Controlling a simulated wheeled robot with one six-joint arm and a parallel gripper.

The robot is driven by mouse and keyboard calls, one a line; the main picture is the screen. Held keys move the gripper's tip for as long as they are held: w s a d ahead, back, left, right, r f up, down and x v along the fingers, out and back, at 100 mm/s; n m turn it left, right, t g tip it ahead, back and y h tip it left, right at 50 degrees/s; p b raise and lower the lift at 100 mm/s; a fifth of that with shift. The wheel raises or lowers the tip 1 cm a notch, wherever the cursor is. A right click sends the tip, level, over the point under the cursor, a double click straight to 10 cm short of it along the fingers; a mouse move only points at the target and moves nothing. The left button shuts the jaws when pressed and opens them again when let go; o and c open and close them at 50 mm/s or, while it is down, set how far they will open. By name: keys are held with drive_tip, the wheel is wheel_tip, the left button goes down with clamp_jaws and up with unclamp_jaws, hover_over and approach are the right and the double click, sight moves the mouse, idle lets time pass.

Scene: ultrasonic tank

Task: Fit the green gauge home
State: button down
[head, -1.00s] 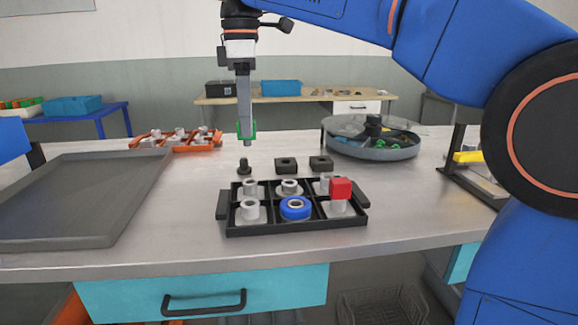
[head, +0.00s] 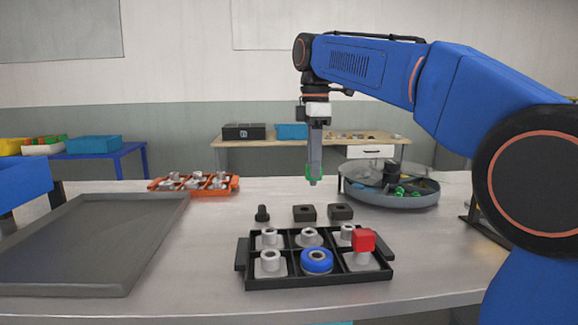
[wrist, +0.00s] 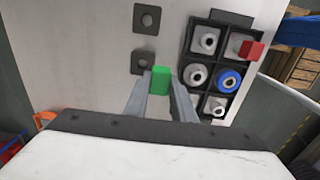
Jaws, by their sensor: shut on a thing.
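My gripper (head: 313,178) is shut on the green gauge (head: 310,172), held in the air above and behind the black tray (head: 318,283). In the wrist view the green gauge (wrist: 160,79) shows as a green block between the fingertips. The tray has six compartments with pale round-topped fittings (head: 270,264). A blue ring (head: 317,260) sits on the front middle fitting and a red block (head: 363,240) on the front right one. The other fittings look bare. The gauge's underside is hidden.
Behind the tray stand a dark bolt-like piece (head: 262,214) and two black square blocks with holes (head: 304,212). A round tank (head: 390,195) with green pieces is at the back right. An orange tray (head: 195,184) is at the back left, a large grey tray (head: 90,240) at left.

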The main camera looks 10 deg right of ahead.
drive_tip(key=w+d+f, duration=0.1)
drive_tip(key=w+d, duration=0.3)
drive_tip(key=d, duration=0.5)
drive_tip(key=shift+a+f, duration=0.15)
drive_tip(key=shift+f, duration=3.2)
drive_tip(key=shift+f, duration=1.15)
idle(1.4)
drive_tip(key=c, duration=1.4)
unclamp_jaws()
wheel_tip(320, 180, up, 17)
drive_tip(key=shift+r, duration=0.2)
